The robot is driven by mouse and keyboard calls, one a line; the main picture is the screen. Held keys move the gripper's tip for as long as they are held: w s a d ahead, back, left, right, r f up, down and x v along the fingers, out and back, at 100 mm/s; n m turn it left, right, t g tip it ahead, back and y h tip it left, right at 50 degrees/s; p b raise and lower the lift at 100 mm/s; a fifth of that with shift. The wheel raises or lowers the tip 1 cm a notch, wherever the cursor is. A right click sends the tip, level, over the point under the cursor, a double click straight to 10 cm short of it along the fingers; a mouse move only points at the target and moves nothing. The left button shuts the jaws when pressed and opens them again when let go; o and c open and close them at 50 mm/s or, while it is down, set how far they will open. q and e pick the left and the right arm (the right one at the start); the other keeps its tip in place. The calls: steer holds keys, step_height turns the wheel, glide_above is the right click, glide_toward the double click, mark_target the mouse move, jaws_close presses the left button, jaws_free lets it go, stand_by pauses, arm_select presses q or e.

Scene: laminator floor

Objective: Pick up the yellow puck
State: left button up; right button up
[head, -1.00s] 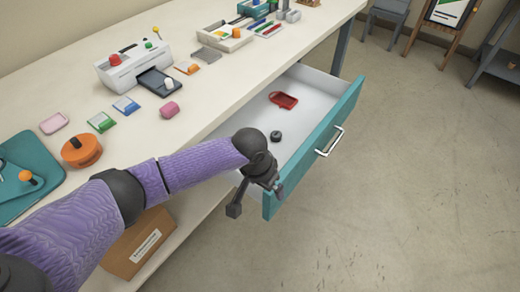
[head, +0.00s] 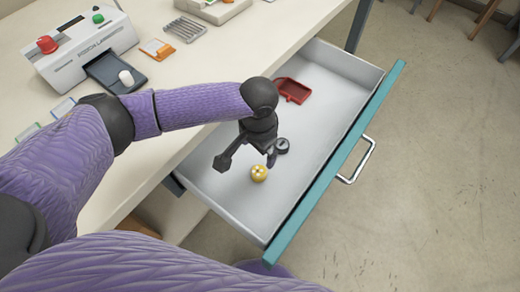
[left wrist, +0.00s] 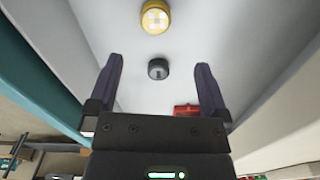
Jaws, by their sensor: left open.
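The yellow puck (head: 258,173) lies on the floor of the open drawer, near its front left part. It has pale spots on top and also shows at the top of the left wrist view (left wrist: 155,16). My left gripper (head: 246,163) is over the drawer, open and empty. In the left wrist view its two fingers (left wrist: 159,85) are wide apart, and the puck lies beyond their tips, not between them. How high the gripper is above the drawer floor is hard to tell. My right gripper is not in view.
A small black round piece (head: 281,146) lies close to the puck, and a red tray-like piece (head: 292,90) lies farther back in the drawer (head: 335,62). The drawer's walls and teal front surround them. The workbench (head: 170,75) holds a white laminator (head: 85,50).

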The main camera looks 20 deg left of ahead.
arm_select(q)
steer(key=b, duration=0.3)
glide_above(259, 171)
step_height(259, 171, down, 5)
steer(key=shift+s+a+r, duration=0.1)
steer(key=shift+s+r, duration=0.05)
step_height(259, 171, down, 5)
steer(key=b, duration=0.3)
steer(key=shift+f, duration=0.2)
steer(key=shift+r, duration=0.25)
steer(key=c, duration=1.2)
steer(key=shift+c, duration=0.7)
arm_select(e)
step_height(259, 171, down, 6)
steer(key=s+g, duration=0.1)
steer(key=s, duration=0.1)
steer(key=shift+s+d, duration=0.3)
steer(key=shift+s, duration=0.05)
